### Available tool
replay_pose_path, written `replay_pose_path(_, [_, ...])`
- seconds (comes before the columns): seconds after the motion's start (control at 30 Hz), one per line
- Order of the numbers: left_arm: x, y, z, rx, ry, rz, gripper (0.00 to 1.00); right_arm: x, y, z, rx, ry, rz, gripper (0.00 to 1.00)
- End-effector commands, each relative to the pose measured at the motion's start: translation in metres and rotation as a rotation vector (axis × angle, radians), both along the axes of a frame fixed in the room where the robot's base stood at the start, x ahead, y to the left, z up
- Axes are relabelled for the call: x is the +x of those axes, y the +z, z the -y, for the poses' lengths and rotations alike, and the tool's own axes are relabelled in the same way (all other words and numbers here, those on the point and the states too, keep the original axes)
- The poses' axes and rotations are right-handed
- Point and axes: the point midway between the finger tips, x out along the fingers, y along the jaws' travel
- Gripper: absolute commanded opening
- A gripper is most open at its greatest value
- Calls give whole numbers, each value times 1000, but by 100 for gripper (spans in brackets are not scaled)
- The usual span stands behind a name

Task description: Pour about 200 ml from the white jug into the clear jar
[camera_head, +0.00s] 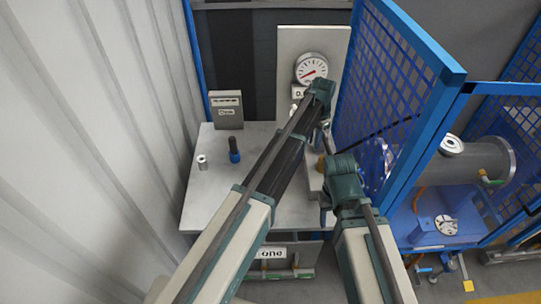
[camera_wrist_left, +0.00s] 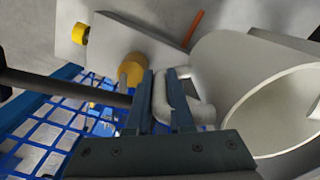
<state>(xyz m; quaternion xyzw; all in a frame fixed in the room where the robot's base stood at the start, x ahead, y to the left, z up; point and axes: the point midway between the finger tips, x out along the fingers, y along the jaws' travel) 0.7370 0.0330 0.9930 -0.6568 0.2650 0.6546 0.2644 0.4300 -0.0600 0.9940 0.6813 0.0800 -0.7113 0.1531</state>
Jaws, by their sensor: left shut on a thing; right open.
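The white jug (camera_wrist_left: 268,88) fills the right of the left wrist view, tilted, its wide mouth facing the lower right. Its handle (camera_wrist_left: 184,100) lies between the fingers of my left gripper (camera_wrist_left: 168,95), which is shut on it. I cannot see what is inside the jug. In the head view my left gripper (camera_head: 320,95) is in front of the upright panel below the gauge, and the jug is mostly hidden there by my arm. My right gripper (camera_head: 328,205) is lower, by the right edge of the bench, and open; its fingertips are hard to make out. I cannot make out the clear jar.
The grey bench (camera_head: 207,190) holds a dark bottle-like thing (camera_head: 234,152), a small white cylinder (camera_head: 202,162) and a labelled box (camera_head: 227,110). A round gauge (camera_head: 311,69) is on the panel behind. Blue mesh fencing (camera_head: 395,75) closes off the right. The bench's left part is mostly free.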

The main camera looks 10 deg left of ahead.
Motion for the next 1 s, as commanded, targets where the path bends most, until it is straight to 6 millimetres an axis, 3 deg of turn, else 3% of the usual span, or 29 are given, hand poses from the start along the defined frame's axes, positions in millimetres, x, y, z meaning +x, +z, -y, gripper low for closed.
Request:
replay_pose_path(0.27, [-5,-29,-4,-51,2,55,0,0,-30,0,0,-1,0,50])
replay_pose_path(0.47, [-10,-65,-7,-128,2,135,0,0,-69,0,0,-1,0,50])
replay_pose_path(0.57, [-12,-53,-9,-175,2,183,0,0,-60,0,0,-1,0,50])
replay_pose_path(1.0, [-23,-65,-20,-373,2,389,0,0,-97,0,0,-1,0,50])
